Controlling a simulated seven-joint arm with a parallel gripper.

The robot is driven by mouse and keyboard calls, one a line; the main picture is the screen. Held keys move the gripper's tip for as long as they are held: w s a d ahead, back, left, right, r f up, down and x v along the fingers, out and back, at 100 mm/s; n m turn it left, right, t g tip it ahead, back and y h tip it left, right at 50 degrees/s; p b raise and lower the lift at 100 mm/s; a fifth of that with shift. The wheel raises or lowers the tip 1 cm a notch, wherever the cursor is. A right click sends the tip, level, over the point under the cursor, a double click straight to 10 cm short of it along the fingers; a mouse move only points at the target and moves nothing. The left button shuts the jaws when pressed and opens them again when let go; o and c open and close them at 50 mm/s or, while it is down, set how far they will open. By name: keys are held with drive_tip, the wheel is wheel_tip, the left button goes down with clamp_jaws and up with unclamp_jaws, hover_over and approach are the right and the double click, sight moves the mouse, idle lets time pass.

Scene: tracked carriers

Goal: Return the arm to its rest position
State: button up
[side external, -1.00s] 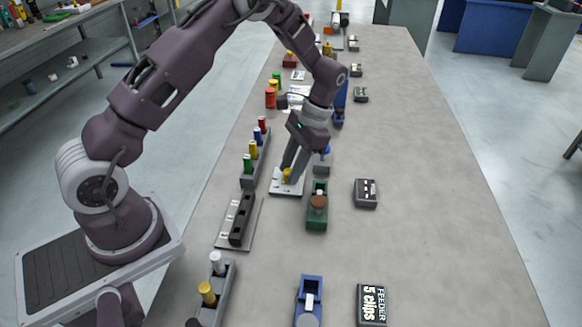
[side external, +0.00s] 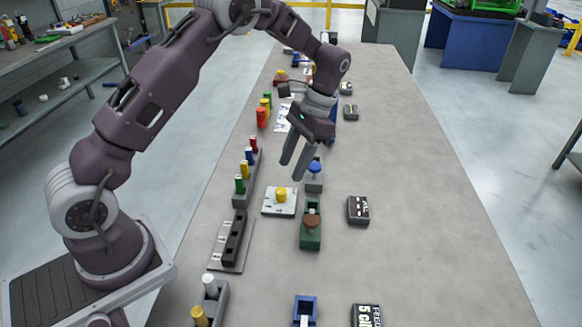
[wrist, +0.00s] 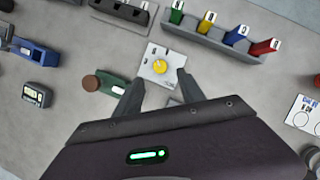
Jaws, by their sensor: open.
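My gripper (side external: 297,165) is open and empty, raised above the table behind a white plate (side external: 269,208) with a yellow knob or peg (side external: 281,195) on it. In the wrist view, my gripper (wrist: 152,92) has its two fingers spread apart, with the white plate (wrist: 150,72) and the yellow piece (wrist: 160,66) beyond the tips. Nothing is between the fingers. My arm reaches over the table from the left.
A green block with a brown knob (side external: 311,235) stands right of the plate. A rack with green, yellow, blue and red pegs (side external: 241,200) stands to the left. A dark label box (side external: 358,210) lies to the right. The table's right side (side external: 430,200) is clear.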

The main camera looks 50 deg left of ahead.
drive_tip(key=shift+r, duration=0.1)
drive_tip(key=s+d+r+n+t, duration=0.1)
drive_tip(key=s+d+r+t, duration=0.1)
drive_tip(key=s+r, duration=0.35)
drive_tip(key=s+d+r+t, duration=0.1)
drive_tip(key=s+r+t, duration=0.1)
drive_tip(key=r, duration=0.7)
drive_tip(key=s+d+r+t, duration=0.1)
drive_tip(key=s+t, duration=0.2)
drive_tip(key=s, duration=0.5)
drive_tip(key=s+d+r+n+t, duration=0.1)
drive_tip(key=s+d+r+t, duration=0.1)
drive_tip(key=s, duration=0.7)
drive_tip(key=shift+s+d+r+t+h, duration=0.15)
drive_tip(key=shift+s+t+h, duration=0.05)
drive_tip(key=shift+t+h, duration=0.25)
